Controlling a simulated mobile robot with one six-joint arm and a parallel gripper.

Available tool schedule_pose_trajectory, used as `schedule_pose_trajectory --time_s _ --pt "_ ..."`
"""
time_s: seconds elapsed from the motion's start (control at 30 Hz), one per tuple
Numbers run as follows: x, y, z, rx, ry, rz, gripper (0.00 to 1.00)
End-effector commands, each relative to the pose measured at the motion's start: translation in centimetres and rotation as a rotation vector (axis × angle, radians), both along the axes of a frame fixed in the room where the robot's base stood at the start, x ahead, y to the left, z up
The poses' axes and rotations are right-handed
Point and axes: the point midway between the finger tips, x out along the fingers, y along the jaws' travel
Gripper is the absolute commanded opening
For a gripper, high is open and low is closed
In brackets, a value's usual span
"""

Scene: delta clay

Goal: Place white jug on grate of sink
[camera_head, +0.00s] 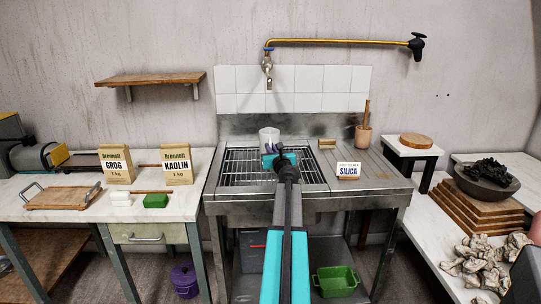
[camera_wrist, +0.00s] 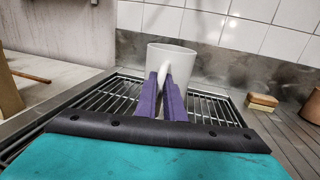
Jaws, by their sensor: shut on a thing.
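The white jug (camera_head: 269,135) is upright over the back part of the sink's grate (camera_head: 240,170) in the head view. It also shows in the wrist view (camera_wrist: 190,60), straight ahead of my gripper (camera_wrist: 168,90). The purple fingers are shut on the jug's handle, on its near side. In the head view my gripper (camera_head: 279,156) reaches over the sink from the front. The fingers hide the jug's lower part, so I cannot tell whether its base touches the grate (camera_wrist: 215,105).
A tap (camera_head: 267,66) hangs on the wall above the back of the sink. A sponge or brush (camera_head: 327,143), a silica box (camera_head: 348,170) and a pot with a tool (camera_head: 363,136) stand on the drainboard at right. Grog (camera_head: 116,164) and kaolin (camera_head: 177,165) bags stand on the left table.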

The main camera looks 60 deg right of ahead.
Motion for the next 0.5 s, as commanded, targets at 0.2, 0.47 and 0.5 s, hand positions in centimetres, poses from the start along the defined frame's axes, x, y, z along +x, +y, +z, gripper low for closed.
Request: schedule_pose_trajectory --time_s 0.2,0.47,0.5 --pt "0.0 0.1 -2.4 0.000 0.000 0.000 0.00" --pt "0.0 0.1 -2.4 -0.001 -0.001 0.000 0.00" --pt "0.0 0.1 -2.4 -0.001 -0.001 0.000 0.00"
